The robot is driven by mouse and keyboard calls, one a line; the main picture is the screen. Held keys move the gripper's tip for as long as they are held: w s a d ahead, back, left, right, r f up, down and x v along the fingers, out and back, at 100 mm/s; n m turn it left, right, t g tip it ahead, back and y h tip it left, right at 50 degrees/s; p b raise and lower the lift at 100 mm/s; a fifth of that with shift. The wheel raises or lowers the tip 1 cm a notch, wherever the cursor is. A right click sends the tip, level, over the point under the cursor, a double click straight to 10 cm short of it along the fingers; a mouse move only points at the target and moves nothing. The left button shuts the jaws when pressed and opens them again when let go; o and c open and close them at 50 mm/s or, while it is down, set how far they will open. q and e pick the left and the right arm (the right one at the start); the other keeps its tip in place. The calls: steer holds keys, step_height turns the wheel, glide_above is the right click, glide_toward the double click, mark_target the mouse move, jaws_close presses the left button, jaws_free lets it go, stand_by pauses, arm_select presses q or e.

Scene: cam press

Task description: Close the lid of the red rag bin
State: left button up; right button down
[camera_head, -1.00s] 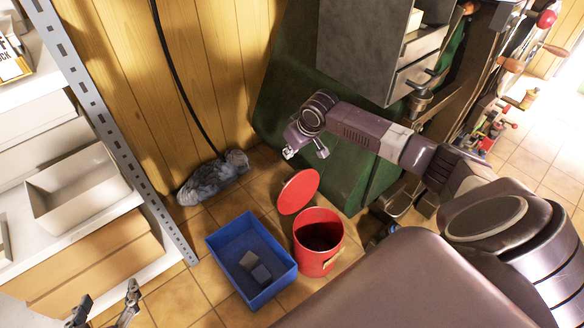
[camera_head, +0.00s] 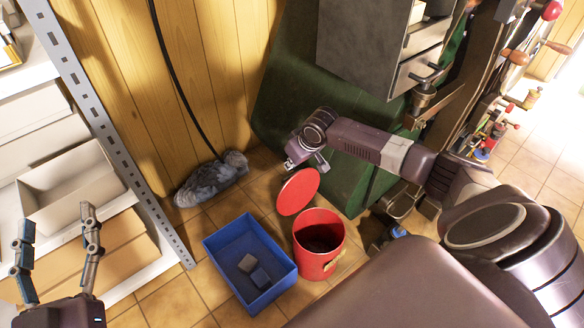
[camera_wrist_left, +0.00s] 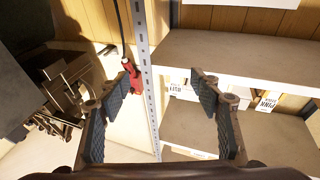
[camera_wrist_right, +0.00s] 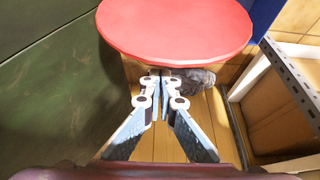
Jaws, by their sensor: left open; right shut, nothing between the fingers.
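The red rag bin (camera_head: 318,247) stands on the tiled floor with its mouth uncovered and its inside dark. Its round red lid (camera_head: 298,192) stands raised on the bin's far side. The lid also fills the upper middle of the right wrist view (camera_wrist_right: 175,28). My right gripper (camera_head: 305,168) is shut and empty, just above and behind the lid in the head view; in the right wrist view its fingertips (camera_wrist_right: 161,73) are close to the lid's edge, and contact is unclear. My left gripper (camera_head: 58,213) is open and empty, in front of the shelf at the left.
A blue crate (camera_head: 217,262) with small blocks stands left of the bin. A metal shelf (camera_head: 107,130) with boxes is at the left. A dark green machine (camera_head: 275,118) stands behind the bin. A grey rag heap (camera_head: 211,180) lies by the wooden wall.

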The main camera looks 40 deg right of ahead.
arm_select(q)
steer(key=shift+r, duration=0.3)
arm_select(e)
steer(key=shift+s, duration=0.35)
arm_select(q)
steer(key=shift+f, duration=0.1)
